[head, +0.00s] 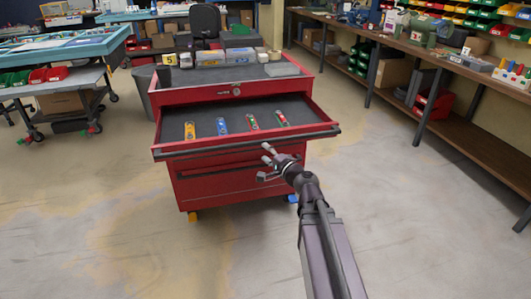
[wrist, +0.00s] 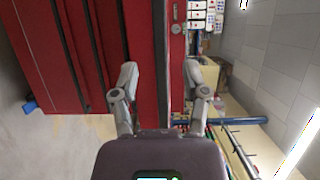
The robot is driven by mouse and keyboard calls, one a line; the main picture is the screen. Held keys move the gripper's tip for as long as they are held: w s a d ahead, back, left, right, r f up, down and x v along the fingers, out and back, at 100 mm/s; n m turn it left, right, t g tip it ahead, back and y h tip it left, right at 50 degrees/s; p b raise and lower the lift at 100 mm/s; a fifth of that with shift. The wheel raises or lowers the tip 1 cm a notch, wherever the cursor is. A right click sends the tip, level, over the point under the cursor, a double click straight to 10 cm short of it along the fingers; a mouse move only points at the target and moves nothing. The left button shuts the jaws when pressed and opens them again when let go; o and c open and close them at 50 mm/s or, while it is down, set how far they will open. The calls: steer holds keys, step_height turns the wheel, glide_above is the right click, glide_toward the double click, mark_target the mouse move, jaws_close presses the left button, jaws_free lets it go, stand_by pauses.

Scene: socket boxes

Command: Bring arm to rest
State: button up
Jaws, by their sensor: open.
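My gripper (head: 266,163) is open and empty in the head view. It is in front of the right part of the red tool cabinet's open drawer (head: 170,133), close to the drawer's front edge. In the wrist view, my gripper's two fingers (wrist: 160,85) are spread apart with nothing between them. Beyond them is the red cabinet (wrist: 140,40), which appears turned on its side in that view. My arm reaches up from the lower right of the head view.
The drawer holds several socket boxes, including a yellow one (head: 190,130), a blue one (head: 223,124) and a red-green one (head: 253,122). Small boxes stand on the cabinet top. A long workbench (head: 430,75) runs along the right.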

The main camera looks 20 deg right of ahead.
steer(key=s+a+f+n+g+y, duration=0.1)
steer(key=s+a+f+n+g, duration=0.6)
steer(key=a+f+n+g, duration=0.3)
steer(key=s+d+f+n+g+h, duration=0.4)
steer(key=s+d+f+g+h, duration=0.4)
steer(key=s, duration=0.3)
step_height(320, 180, up, 28)
steer(key=a+t+p, duration=0.1)
steer(key=p, duration=2.8)
steer(key=shift+a+r, duration=0.15)
steer(key=shift+a, duration=0.1)
stand_by(1.6)
